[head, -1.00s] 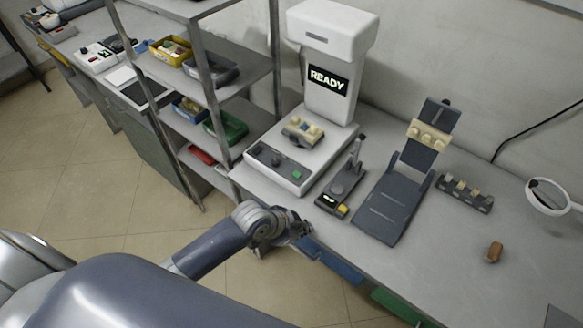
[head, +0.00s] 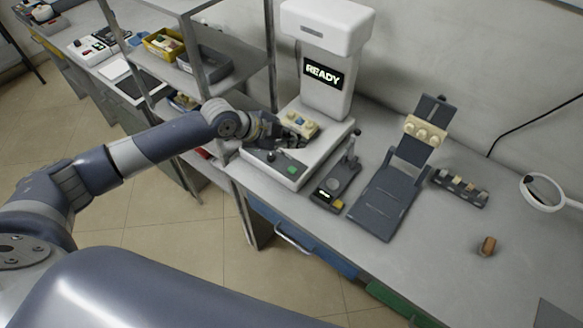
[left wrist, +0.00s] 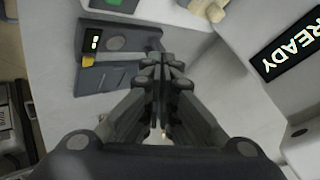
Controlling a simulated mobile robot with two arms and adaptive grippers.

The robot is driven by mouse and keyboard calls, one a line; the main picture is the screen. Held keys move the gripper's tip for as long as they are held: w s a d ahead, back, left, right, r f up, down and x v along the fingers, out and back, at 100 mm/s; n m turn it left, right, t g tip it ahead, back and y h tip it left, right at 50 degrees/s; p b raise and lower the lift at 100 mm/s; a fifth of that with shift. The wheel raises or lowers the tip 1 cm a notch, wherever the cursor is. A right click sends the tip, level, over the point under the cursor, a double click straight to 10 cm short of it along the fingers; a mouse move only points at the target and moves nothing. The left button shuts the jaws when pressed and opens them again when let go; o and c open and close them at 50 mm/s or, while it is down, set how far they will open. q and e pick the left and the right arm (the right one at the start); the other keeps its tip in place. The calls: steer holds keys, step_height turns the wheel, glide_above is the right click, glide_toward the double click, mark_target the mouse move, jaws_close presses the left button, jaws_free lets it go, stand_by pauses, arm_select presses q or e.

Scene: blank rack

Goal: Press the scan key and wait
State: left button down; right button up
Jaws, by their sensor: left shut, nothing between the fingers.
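The white scanner (head: 325,98) stands on the bench, and its display (head: 323,73) reads READY. A green key (head: 292,168) sits on the dark front panel of its base; part of a green key also shows at the top edge of the left wrist view (left wrist: 115,2). A tan and grey part (head: 299,124) rests on the scanner's base. My left gripper (head: 284,137) is over the left side of the base, close to that part and behind the green key. Its fingers (left wrist: 162,72) are shut and empty. My right gripper is not in view.
A small device (head: 335,188) with a yellow button and a lit display stands right of the scanner. Beyond it are a dark sloped stand (head: 388,200), a small rack (head: 460,187) and a brown piece (head: 488,245). A metal shelf (head: 262,62) rises close on the left.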

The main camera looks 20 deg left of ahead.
arm_select(q)
steer(key=shift+f, duration=0.1)
steer(key=b, duration=0.6)
glide_above(293, 172)
step_height(293, 172, down, 8)
steer(key=shift+w+r, duration=0.1)
steer(key=shift+r, duration=0.15)
steer(key=shift+f+b, duration=0.55)
steer(key=shift+f, duration=0.15)
stand_by(0.5)
steer(key=shift+f, duration=0.25)
steer(key=shift+f+b, duration=0.5)
steer(key=shift+b, duration=0.1)
stand_by(0.5)
steer(key=shift+r, duration=0.1)
stand_by(0.3)
steer(key=shift+r+p, duration=0.75)
steer(key=shift+r, duration=0.05)
